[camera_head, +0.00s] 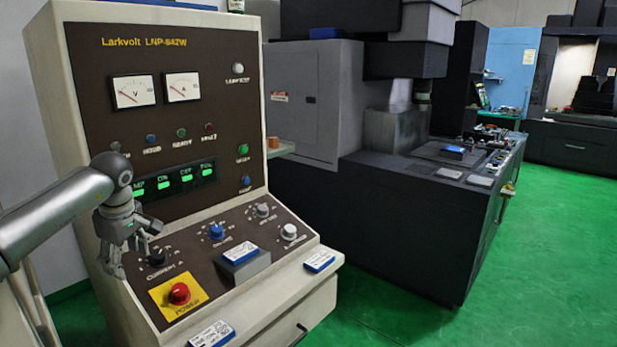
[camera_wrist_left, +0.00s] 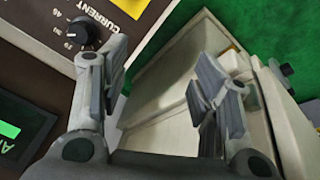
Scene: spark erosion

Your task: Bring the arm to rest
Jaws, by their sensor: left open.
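My left arm (camera_head: 60,212) comes in from the left in the head view. My left gripper (camera_head: 112,268) hangs fingers down in front of the left part of the control panel, near the black CURRENT knob (camera_head: 156,256). In the left wrist view its two fingers (camera_wrist_left: 160,100) are spread apart with nothing between them. The black CURRENT knob also shows there (camera_wrist_left: 88,30), close to the tip of one finger. The wrist view looks past the console's pale side. My right gripper is not in view.
The Larkvolt console (camera_head: 215,80) has meters, lamps, a red POWER button (camera_head: 179,293) on a yellow plate, a blue knob (camera_head: 216,231) and white knobs. Blue-and-white boxes (camera_head: 319,261) lie on its ledge. A dark machine (camera_head: 420,215) stands behind right. Green floor (camera_head: 400,320) is clear at right.

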